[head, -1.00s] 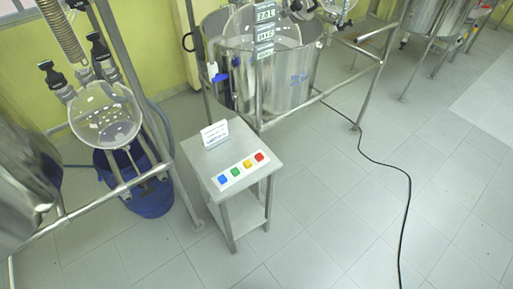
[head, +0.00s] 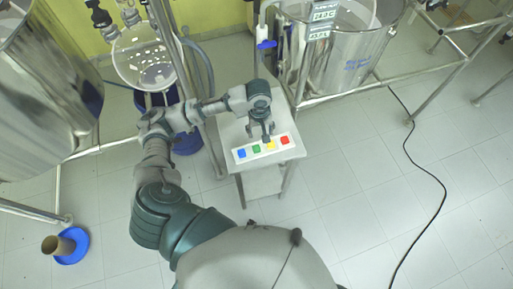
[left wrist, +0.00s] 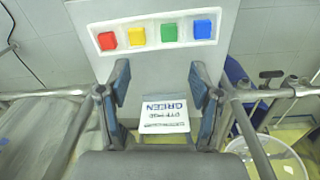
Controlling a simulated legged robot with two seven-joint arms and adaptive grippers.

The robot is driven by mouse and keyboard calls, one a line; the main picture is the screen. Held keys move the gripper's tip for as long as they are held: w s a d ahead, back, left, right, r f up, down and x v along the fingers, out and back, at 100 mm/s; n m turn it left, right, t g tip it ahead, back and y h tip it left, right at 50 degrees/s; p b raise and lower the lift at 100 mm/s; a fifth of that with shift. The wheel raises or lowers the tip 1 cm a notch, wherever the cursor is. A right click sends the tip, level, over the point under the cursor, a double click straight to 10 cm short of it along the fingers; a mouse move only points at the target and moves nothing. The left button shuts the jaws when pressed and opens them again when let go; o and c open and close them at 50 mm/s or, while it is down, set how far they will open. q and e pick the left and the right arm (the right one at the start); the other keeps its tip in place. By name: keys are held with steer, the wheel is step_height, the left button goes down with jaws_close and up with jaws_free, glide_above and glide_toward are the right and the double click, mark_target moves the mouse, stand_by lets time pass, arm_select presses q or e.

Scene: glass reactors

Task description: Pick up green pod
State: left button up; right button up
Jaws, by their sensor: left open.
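The green pod (head: 257,149) is a small cube in a white strip tray (head: 263,156) on a small metal table (head: 228,134). It stands between the blue pod (head: 241,154) and the yellow pod (head: 270,145), with the red pod (head: 284,141) at the right end. My left gripper (head: 268,138) is over the table, just behind the pods. In the left wrist view my left gripper (left wrist: 160,80) is open and empty, and the green pod (left wrist: 169,32) lies ahead of its fingertips, apart from them. My right gripper is out of view.
A white card (left wrist: 165,122) with "GREEN" on it shows between the fingers. A black cable (head: 420,165) lies on the floor.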

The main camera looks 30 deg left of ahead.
arm_select(q)
steer(key=a+r+n, duration=0.1)
steer(key=a+r, duration=0.1)
steer(key=b, duration=0.1)
glide_above(256, 150)
steer(key=shift+n, duration=0.3)
steer(key=f, duration=1.1)
steer(key=shift+w+a+f, duration=0.15)
steer(key=shift+a+f, duration=0.15)
steer(key=shift+f, duration=0.05)
steer(key=shift+d+f, duration=0.25)
steer(key=shift+f, duration=0.25)
steer(key=f, duration=0.3)
steer(key=shift+d+f, duration=0.2)
steer(key=shift+f, duration=0.2)
steer(key=shift+a+f, duration=0.1)
steer(key=shift+f, duration=0.35)
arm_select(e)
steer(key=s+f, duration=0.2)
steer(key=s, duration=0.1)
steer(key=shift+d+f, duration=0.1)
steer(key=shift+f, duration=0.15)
arm_select(q)
steer(key=shift+a, duration=0.1)
steer(key=shift+c, duration=0.2)
